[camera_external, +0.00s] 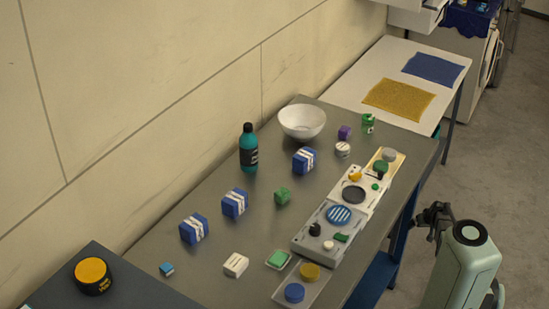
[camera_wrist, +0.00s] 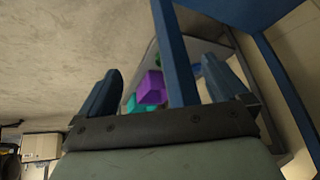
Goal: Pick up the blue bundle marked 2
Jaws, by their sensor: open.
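Three blue bundles with white bands stand on the grey table: one near the front left (camera_external: 194,229), one in the middle (camera_external: 234,203) and one farther back by the white bowl (camera_external: 305,161). Their markings are too small to read, so I cannot tell which is marked 2. My gripper (camera_external: 433,214) is off the table's right side, apart from all three bundles. In the wrist view its two fingers (camera_wrist: 165,88) are spread apart, with no bundle visible between them.
A teal bottle (camera_external: 249,148), a white bowl (camera_external: 302,122) and a green block (camera_external: 282,196) stand near the bundles. Trays with small items (camera_external: 305,243) line the right edge. The wrist view shows a blue post (camera_wrist: 174,50) and a purple block (camera_wrist: 152,88).

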